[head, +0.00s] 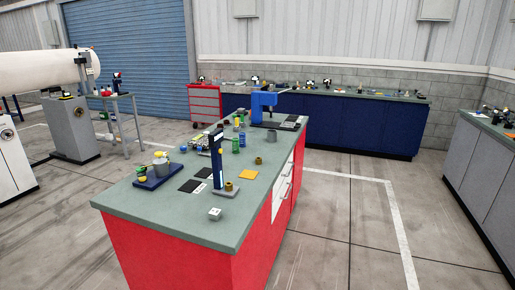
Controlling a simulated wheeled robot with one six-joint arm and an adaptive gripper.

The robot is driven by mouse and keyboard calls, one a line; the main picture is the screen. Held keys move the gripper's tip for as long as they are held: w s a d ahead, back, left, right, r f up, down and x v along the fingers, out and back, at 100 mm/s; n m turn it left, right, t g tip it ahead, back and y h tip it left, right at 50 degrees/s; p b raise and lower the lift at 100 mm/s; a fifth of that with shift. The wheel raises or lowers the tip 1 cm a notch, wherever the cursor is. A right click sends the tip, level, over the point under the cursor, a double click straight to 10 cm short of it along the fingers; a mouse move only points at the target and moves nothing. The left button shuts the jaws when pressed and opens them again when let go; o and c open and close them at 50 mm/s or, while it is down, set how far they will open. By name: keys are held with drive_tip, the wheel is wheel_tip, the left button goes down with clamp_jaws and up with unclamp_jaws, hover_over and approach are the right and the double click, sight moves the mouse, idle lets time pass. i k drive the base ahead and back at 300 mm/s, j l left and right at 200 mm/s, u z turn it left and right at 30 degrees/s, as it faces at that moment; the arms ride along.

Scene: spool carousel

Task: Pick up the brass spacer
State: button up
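A small brass-coloured round piece (229,186), which looks like the brass spacer, stands on the green top of the red workbench (150,205). I cannot make out my gripper in this view.
A white cube (215,214) sits near the bench's front edge. A blue tray (158,176) with parts is left. A blue machine (262,105) stands behind. Floor is open right of the bench.

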sight(229, 185)
drive_tip(key=u, duration=0.4)
drive_tip(key=i+l+u, duration=0.1)
drive_tip(key=l+u, duration=0.3)
drive_tip(key=l, duration=0.2)
drive_tip(key=l+u, duration=0.35)
drive_tip(key=l, duration=0.25)
drive_tip(key=l+u, duration=0.2)
drive_tip(key=l, duration=1.7)
